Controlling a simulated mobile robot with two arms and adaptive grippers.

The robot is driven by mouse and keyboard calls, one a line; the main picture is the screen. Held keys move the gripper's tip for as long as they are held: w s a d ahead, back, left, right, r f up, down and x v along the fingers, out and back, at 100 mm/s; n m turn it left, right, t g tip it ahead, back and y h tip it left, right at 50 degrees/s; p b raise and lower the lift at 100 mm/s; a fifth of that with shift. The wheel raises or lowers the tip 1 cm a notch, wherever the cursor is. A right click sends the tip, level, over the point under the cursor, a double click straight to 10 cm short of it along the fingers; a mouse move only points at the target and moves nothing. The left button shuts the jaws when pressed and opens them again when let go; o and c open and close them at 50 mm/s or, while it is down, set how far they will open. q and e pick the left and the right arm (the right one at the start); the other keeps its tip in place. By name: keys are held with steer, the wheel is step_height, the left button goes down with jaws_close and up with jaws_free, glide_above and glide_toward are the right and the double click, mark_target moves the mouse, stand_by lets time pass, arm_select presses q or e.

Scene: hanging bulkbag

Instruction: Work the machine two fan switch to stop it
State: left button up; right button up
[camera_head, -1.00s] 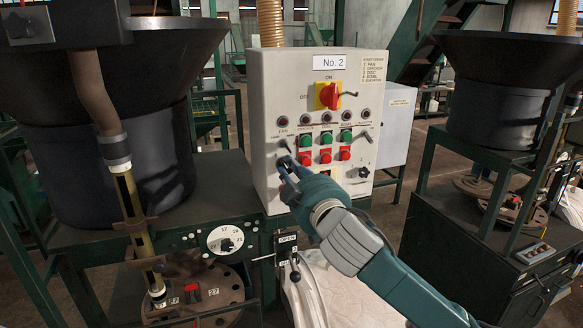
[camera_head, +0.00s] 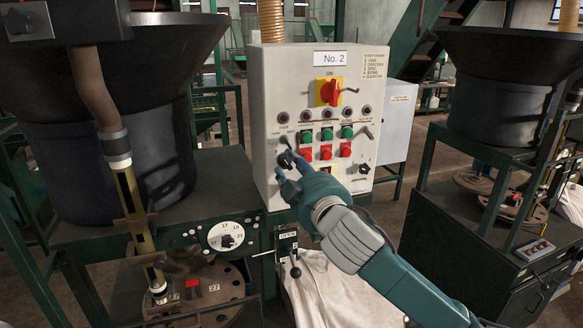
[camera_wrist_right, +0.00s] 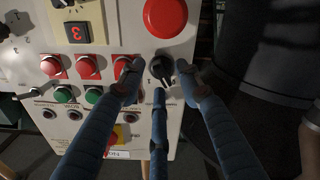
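The white control panel (camera_head: 258,110) labelled No. 2 stands in the middle of the head view. Its black fan switch (camera_head: 286,159) is at the panel's left side, below the FAN label, partly hidden by my fingers. In the right wrist view, which shows the panel upside down, the black switch (camera_wrist_right: 160,70) lies between the two side fingertips, its pointer toward the picture's bottom. My right gripper (camera_head: 289,167) is open at the switch, one finger each side with small gaps; a third finger (camera_wrist_right: 158,140) is below. I cannot tell whether any finger touches it. My left gripper is not in view.
A large red button (camera_wrist_right: 166,15) is close to the switch. Green (camera_head: 327,134) and red (camera_head: 326,152) buttons sit to its right in the head view. A red main switch (camera_head: 331,92) is above. A dark hopper (camera_head: 120,140) stands left of the panel.

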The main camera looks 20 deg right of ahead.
steer(key=s, duration=0.7)
steer(key=shift+s+d, duration=0.15)
steer(key=shift+s, duration=0.25)
